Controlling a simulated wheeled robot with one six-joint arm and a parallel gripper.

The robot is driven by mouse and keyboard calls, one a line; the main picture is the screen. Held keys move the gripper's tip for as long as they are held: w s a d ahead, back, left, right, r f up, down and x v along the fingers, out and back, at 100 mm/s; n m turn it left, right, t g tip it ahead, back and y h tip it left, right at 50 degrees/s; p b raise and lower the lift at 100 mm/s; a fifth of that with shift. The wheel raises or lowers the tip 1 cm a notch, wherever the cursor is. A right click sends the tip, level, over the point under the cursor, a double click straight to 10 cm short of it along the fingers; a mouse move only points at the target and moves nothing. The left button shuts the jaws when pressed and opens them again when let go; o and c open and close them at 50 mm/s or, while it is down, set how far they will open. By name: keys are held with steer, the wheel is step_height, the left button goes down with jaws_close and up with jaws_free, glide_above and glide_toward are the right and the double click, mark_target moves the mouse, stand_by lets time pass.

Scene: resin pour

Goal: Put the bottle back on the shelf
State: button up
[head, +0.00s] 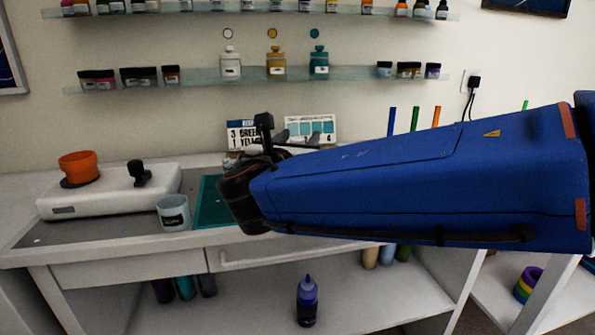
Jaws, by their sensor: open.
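Three bottles stand upright on the lower glass wall shelf (160,83): a white bottle (230,65), a yellow bottle (275,64) and a teal bottle (319,61). Each stands below a coloured ring on the wall. A dark blue-purple bottle with a pointed cap (307,300) stands on the board under the worktop. My gripper (268,150) is over the back of the worktop, below the wall shelf and apart from these bottles. It is open, though my wrist and arm hide most of it and whatever lies behind. I see nothing held.
On the worktop (115,232) are a white scale-like device (110,190) with an orange cup (78,166), a pale labelled cup (173,212) and a green mat (210,205). Cards (310,130) lean at the wall. Small jars (97,79) flank the bottles, with gaps between.

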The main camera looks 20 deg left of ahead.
steer(key=shift+w+a, duration=0.1)
steer(key=shift+w, duration=1.15)
jaws_close()
steer(key=shift+r, duration=0.1)
